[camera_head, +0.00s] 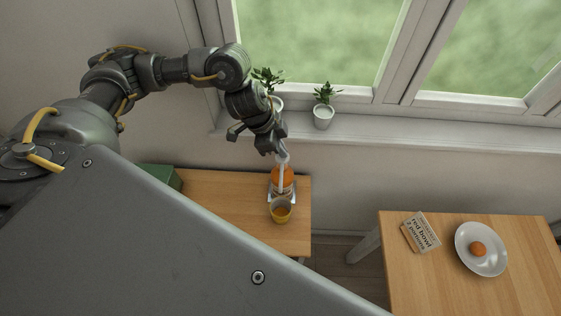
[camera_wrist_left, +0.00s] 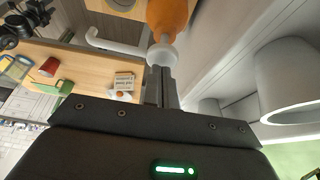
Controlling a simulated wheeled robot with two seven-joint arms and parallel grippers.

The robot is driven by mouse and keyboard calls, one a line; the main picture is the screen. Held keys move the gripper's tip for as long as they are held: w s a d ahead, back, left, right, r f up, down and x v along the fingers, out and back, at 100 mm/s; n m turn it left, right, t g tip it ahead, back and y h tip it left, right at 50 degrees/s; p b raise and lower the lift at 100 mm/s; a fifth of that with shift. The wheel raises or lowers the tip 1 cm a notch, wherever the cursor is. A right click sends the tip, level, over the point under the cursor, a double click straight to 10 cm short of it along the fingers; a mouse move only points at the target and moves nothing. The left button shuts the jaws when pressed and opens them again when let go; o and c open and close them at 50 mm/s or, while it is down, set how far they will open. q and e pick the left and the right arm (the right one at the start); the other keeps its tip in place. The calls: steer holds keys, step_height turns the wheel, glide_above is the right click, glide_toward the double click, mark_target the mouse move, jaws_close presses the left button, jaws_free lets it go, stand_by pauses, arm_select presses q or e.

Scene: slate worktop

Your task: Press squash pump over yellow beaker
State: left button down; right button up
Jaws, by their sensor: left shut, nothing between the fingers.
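The squash bottle (camera_head: 287,174) is orange with a white pump (camera_head: 283,159) on top, and stands upright at the right end of the left table. Its orange body (camera_wrist_left: 170,14) and white pump collar (camera_wrist_left: 160,56) also show in the left wrist view. The yellow beaker (camera_head: 281,214) stands just in front of the bottle, near the pump's spout. My left gripper (camera_head: 279,149) is shut and empty, with its fingertips (camera_wrist_left: 161,72) right at the pump head; I cannot tell whether they touch. My right gripper is not in view.
A green box (camera_head: 160,177) is at the back left of this table. Potted plants (camera_head: 324,112) stand on the windowsill behind. The separate right table holds a card (camera_head: 421,232) reading "red bowl 2 portions" and a white plate (camera_head: 492,264) with an orange ball (camera_head: 478,249).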

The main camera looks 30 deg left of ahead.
arm_select(q)
steer(key=shift+f+b, duration=0.6)
steer(key=shift+f, duration=0.65)
steer(key=shift+r, duration=0.2)
steer(key=shift+r+p, duration=0.95)
steer(key=shift+p, duration=0.15)
steer(key=shift+r, duration=0.7)
steer(key=shift+r, duration=0.1)
step_height(320, 180, up, 6)
steer(key=shift+f, duration=0.1)
